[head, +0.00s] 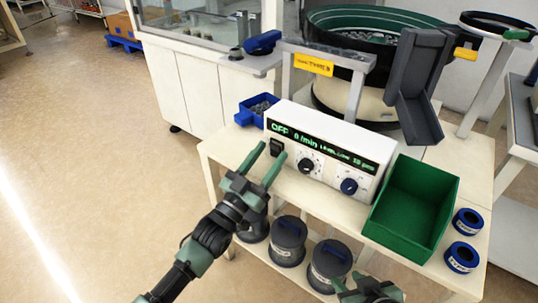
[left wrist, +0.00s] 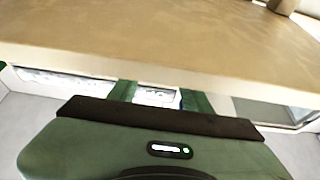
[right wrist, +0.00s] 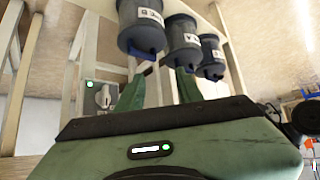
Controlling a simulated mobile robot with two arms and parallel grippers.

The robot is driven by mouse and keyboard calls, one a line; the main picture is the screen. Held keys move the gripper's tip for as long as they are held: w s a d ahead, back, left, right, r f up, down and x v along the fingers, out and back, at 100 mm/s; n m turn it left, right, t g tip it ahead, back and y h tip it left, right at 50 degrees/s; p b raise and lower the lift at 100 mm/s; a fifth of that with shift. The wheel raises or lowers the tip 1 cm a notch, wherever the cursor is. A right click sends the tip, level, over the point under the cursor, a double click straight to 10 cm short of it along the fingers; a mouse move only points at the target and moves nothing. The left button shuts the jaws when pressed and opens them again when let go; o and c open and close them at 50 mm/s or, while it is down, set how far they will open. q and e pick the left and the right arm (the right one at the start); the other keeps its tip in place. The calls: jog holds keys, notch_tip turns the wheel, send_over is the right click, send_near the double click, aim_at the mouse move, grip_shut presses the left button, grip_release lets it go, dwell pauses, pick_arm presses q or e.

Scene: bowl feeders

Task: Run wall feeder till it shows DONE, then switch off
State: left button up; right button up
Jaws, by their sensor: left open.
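The white control box (head: 325,150) stands on the bench, its green display reading OFF, 0/min and a level-low line. Its front has a black switch (head: 277,148), a black-centred dial (head: 306,165) and a blue knob (head: 349,186). Behind it is the bowl feeder (head: 345,20) with a dark chute (head: 412,90). My left gripper (head: 274,149) is open and empty, fingers near the black switch; contact cannot be told. My right gripper (head: 365,286) is low at the bench front; its fingers stand apart in the right wrist view (right wrist: 160,82).
A green bin (head: 412,208) and two blue-rimmed rings (head: 462,256) sit on the right of the bench. Dark canisters (head: 287,240) stand on the lower shelf. A grey panel with a rotary switch (right wrist: 104,96) and green lamp shows in the right wrist view. Floor at left is clear.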

pick_arm(q)
jog(key=p+v, duration=0.1)
jog(key=v, duration=0.6)
jog(key=shift+s+a, duration=0.15)
jog(key=shift+s, duration=0.05)
pick_arm(e)
jog(key=s+f+g, duration=0.1)
jog(key=s+d, duration=0.1)
jog(key=s, duration=0.1)
jog(key=s+f+g, duration=0.1)
jog(key=s, duration=0.1)
jog(key=shift+d+f+g+h, duration=0.3)
jog(key=shift+h, duration=0.1)
pick_arm(q)
jog(key=shift+f, duration=0.1)
